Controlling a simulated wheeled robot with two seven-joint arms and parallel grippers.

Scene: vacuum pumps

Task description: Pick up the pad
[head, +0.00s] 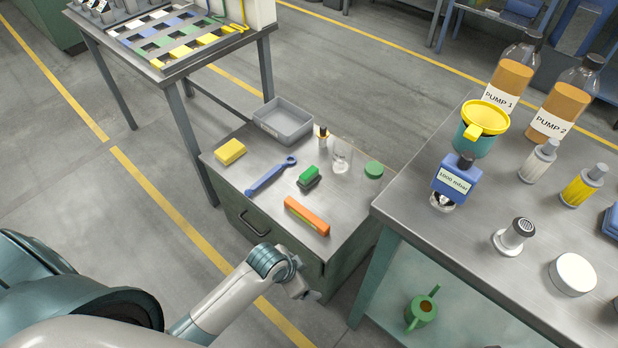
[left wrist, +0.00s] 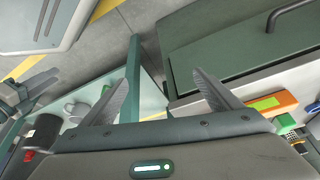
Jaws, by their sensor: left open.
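A green block with a dark underside (head: 309,177) lies in the middle of the cabinet top, and a yellow block (head: 230,151) lies at its left end. Both are pad-like, and I cannot tell for sure which is the pad. The green one seems to show at the right edge of the left wrist view (left wrist: 285,124). My left gripper (head: 304,292) is in front of the cabinet's near right corner, apart from both blocks. Its two fingers (left wrist: 163,74) are spread with nothing between them.
The cabinet top also holds an orange bar (head: 307,215), a blue wrench (head: 270,176), a grey bin (head: 283,121), a clear glass (head: 342,156), a small bottle (head: 322,137) and a green disc (head: 374,169). A steel table (head: 470,250) with pump parts stands close on the right.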

